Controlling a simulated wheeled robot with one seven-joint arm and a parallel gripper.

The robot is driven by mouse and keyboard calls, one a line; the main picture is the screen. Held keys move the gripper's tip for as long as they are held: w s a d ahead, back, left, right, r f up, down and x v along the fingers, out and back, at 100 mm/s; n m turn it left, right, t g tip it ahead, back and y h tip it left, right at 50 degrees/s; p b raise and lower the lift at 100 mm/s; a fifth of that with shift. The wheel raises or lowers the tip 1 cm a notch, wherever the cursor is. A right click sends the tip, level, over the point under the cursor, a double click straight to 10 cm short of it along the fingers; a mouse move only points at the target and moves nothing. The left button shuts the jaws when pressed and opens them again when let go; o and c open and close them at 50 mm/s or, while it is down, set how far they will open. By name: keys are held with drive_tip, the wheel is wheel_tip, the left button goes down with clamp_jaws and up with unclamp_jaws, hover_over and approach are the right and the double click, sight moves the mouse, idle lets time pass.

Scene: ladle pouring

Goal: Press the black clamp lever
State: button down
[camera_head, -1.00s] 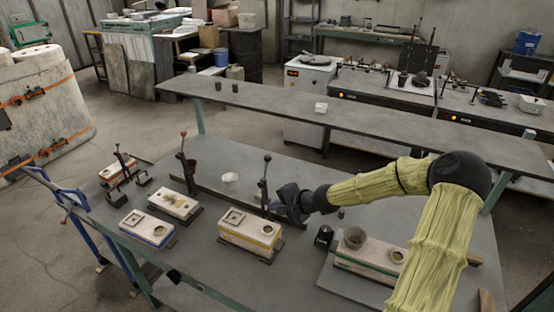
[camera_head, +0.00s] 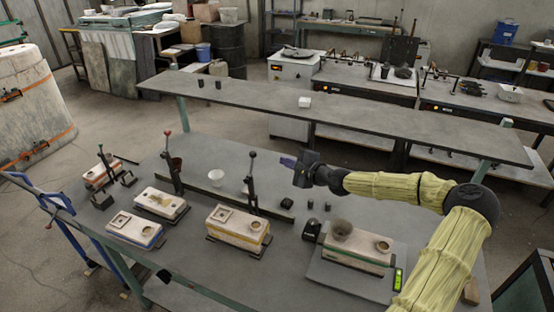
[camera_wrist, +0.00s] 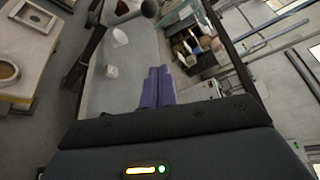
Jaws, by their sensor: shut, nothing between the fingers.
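The black clamp lever (camera_head: 253,180) stands upright behind a cream mould box (camera_head: 238,228) with two openings in its top. Its knob is dark. In the wrist view a dark lever with a greyish knob (camera_wrist: 148,8) slants across the upper left, beside a cream box (camera_wrist: 30,45). My gripper (camera_head: 287,162) is to the right of the lever's knob, at about its height in the picture, and apart from it. Its purple fingers (camera_wrist: 158,87) are closed together and hold nothing.
A red-knobbed lever (camera_head: 168,160) and other mould boxes (camera_head: 158,205) stand to the left. A white cup (camera_head: 216,177) is on the table behind. A long grey bench (camera_head: 380,125) lies beyond.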

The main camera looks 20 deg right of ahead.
sight(252, 177)
drive_tip(key=w+a+p, duration=0.5)
drive_tip(key=a, duration=0.1)
drive_tip(key=shift+w+a, duration=0.25)
drive_tip(key=shift+a, duration=0.1)
idle(0.4)
drive_tip(key=shift+w, duration=0.1)
